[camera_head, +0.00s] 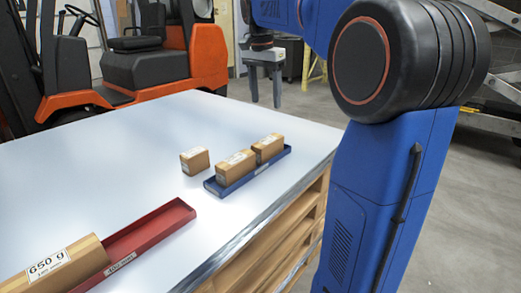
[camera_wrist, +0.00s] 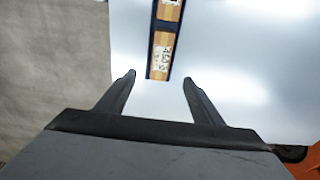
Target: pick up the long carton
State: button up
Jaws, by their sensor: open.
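A long carton (camera_head: 50,268) with a "650 g" label lies in a red tray (camera_head: 150,228) at the lower left of the head view, cut off by the picture edge. It is not in the wrist view. My gripper (camera_head: 265,88) hangs beyond the table's far right part in the head view, well away from the long carton. In the wrist view my gripper (camera_wrist: 160,77) is open and empty, its two dark fingers spread apart. A blue tray with small cartons shows below and ahead of the fingers.
A blue tray (camera_head: 215,188) holds two small cartons (camera_head: 236,167), and it also shows in the wrist view (camera_wrist: 150,52). Another small carton (camera_head: 195,160) stands beside it on the white table (camera_head: 120,150). An orange forklift (camera_head: 207,57) stands behind the table.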

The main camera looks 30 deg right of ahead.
aim_at(268, 140)
jog(key=f, duration=0.5)
jog(key=d+f, duration=0.1)
jog(key=f, duration=0.5)
jog(key=w+f, duration=0.1)
jog(key=f, duration=0.5)
jog(key=shift+d, duration=0.4)
jog(key=c, duration=1.5)
